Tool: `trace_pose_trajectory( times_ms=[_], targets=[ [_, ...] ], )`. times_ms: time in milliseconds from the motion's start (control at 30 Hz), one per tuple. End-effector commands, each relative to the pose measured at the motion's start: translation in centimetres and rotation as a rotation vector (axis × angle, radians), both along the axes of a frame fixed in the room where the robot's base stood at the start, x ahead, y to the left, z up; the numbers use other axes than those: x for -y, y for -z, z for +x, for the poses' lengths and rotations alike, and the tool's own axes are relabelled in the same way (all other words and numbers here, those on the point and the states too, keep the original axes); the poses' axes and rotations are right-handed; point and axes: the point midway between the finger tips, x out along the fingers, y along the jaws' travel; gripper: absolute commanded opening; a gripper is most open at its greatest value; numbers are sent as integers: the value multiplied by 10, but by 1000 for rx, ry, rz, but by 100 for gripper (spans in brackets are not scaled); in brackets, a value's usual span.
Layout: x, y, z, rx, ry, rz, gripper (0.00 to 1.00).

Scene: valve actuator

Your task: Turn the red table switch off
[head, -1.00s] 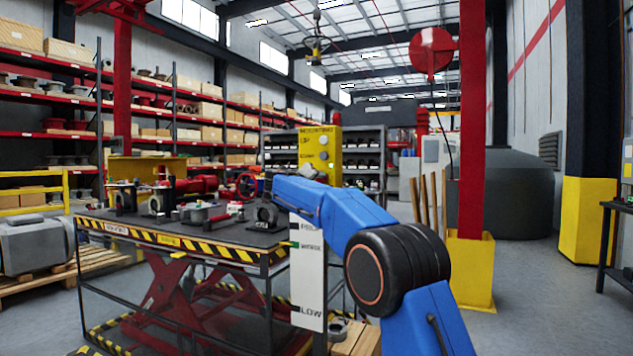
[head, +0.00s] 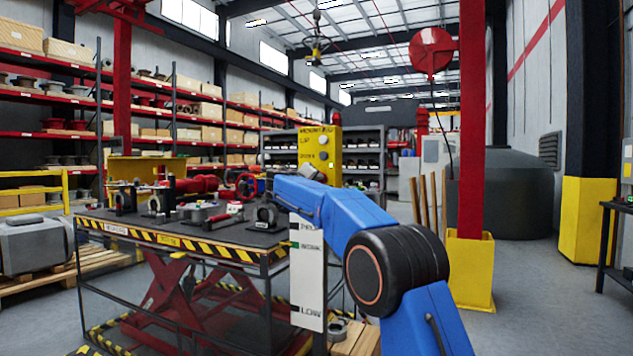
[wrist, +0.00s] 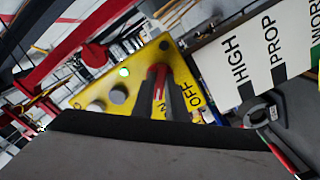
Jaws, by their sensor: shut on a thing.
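The red switch (wrist: 157,74) is on the yellow control panel (wrist: 98,82), between the ON and OFF labels. My gripper (wrist: 172,88) is shut on the red switch, with its dark fingers around it and hiding much of it. The OFF label is right of the fingers; part of the ON label shows just beside them. I cannot tell exactly which way the switch points. In the head view the yellow panel (head: 320,148) stands behind the table's right end, and my blue arm hides the gripper and the switch.
The panel has a lit green lamp (wrist: 124,72) and grey knobs (wrist: 95,106) close to my gripper. The lift table (head: 180,237) with parts and tools is to the left. A red post (head: 472,120) stands right of my arm.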

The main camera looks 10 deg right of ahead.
Motion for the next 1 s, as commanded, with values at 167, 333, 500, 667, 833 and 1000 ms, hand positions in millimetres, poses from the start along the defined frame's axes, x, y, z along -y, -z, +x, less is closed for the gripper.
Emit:
trace_pose_trajectory(
  times_ms=[167, 333, 500, 667, 833, 1000],
  targets=[
    [0, 0, 0, -70, -1, -95, 0],
    [-1, 0, 0, -160, -1, -219, 0],
    [-1, 0, 0, -255, -1, -350, 0],
    [-1, 0, 0, -345, -1, -473, 0],
    [-1, 0, 0, -440, -1, -604, 0],
    [-1, 1, 0, -535, -2, -735, 0]
  ],
)
